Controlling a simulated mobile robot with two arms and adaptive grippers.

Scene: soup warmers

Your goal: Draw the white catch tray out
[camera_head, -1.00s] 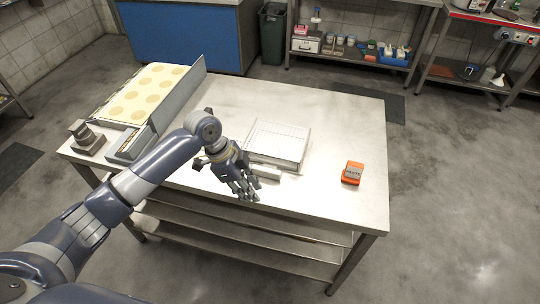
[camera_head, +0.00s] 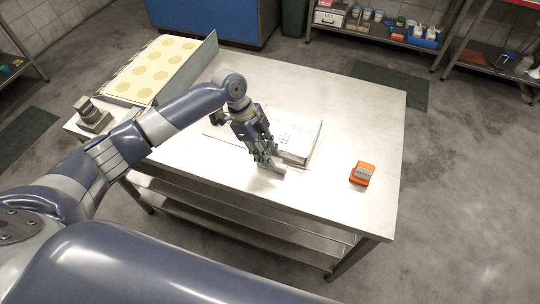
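A low white tray unit with a slotted top (camera_head: 305,135) lies on the steel table, right of the middle of my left arm. My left gripper (camera_head: 268,163) points down at the near edge of this unit and hides part of its front and left side. A small pale piece (camera_head: 279,169) shows at the fingertips, at the unit's front. I cannot tell whether the fingers are closed on it or only beside it. My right gripper is not in view.
An orange device (camera_head: 362,173) stands on the table (camera_head: 345,110) to the right. A long tray with pale round shapes (camera_head: 150,70) and a small grey device (camera_head: 92,115) are at the left.

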